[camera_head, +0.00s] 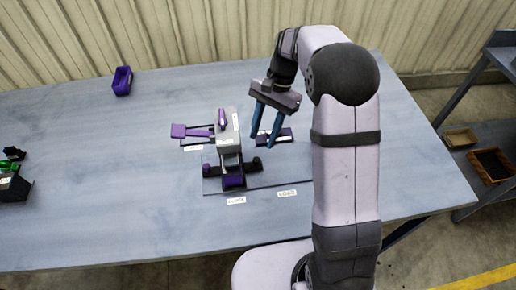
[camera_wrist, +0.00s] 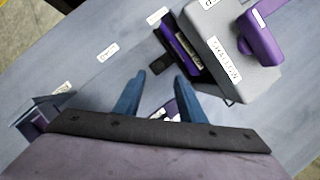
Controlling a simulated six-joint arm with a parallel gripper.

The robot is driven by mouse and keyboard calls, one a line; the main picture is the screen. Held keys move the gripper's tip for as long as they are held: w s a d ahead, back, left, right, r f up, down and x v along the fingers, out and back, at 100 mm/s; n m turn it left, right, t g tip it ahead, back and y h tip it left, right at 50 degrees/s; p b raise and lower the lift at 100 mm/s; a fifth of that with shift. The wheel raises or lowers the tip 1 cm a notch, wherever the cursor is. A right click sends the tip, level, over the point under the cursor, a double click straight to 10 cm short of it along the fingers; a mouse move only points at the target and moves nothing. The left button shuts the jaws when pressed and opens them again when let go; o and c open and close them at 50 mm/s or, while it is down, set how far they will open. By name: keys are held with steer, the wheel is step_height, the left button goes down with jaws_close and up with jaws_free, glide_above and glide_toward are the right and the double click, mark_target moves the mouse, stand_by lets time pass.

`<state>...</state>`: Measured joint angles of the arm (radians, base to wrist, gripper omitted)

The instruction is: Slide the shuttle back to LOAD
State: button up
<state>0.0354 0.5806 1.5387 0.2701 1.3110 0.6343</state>
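A grey housing (camera_head: 228,135) with a purple handle (camera_head: 222,118) on top stands on a grey base plate (camera_head: 285,179). A purple block (camera_head: 233,181), probably the shuttle, sits at the housing's front, between black knobs. In the wrist view, a purple piece in a dark frame (camera_wrist: 182,47) shows beside the labelled housing (camera_wrist: 228,62). Small white labels lie in front; I cannot read which is LOAD. My gripper (camera_head: 264,140) hangs right of the housing, blue fingers apart, pointing down. In the wrist view, a purple-and-white piece shows beyond the open fingers (camera_wrist: 158,90), partly hidden; I see no grip on it.
A purple paddle (camera_head: 192,131) sticks out left of the housing. A purple bin (camera_head: 122,81) stands at the back left, and a black and green device (camera_head: 14,180) at the far left. The table (camera_head: 110,200) is mostly clear. A shelf (camera_head: 490,140) stands beyond its right edge.

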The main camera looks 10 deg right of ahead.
mark_target(257, 159)
steer(key=shift+s+p+x, duration=0.1)
steer(key=shift+p+x, duration=0.4)
steer(key=shift+x, duration=1.4)
steer(key=shift+s+p+x, duration=0.15)
steer(key=shift+p+x, duration=0.35)
steer(key=shift+x, duration=1.4)
